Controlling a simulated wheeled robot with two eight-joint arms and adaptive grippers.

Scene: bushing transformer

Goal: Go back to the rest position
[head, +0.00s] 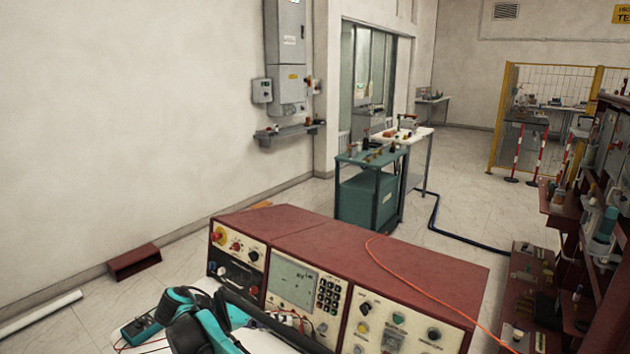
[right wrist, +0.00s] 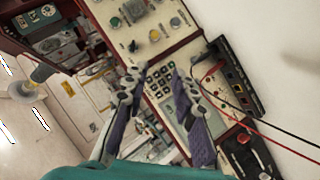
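My right gripper (right wrist: 158,85) shows in the right wrist view with its two fingers spread apart and nothing between them. Behind the gap is the front of the red-framed control console, with its keypad and screen. In the head view the console (head: 360,245) stands at the bottom middle. Teal and black parts of my arm show at the bottom edge, close in front of the console's left part. The fingertips are hard to make out there. I see no left gripper in either view.
A black device (right wrist: 236,80) with red and black leads lies beside the console. An orange cable (head: 400,278) runs over the console top. A teal cart (head: 368,195) stands behind it. A shelf rack (head: 590,240) stands at the right. The floor at left is mostly clear.

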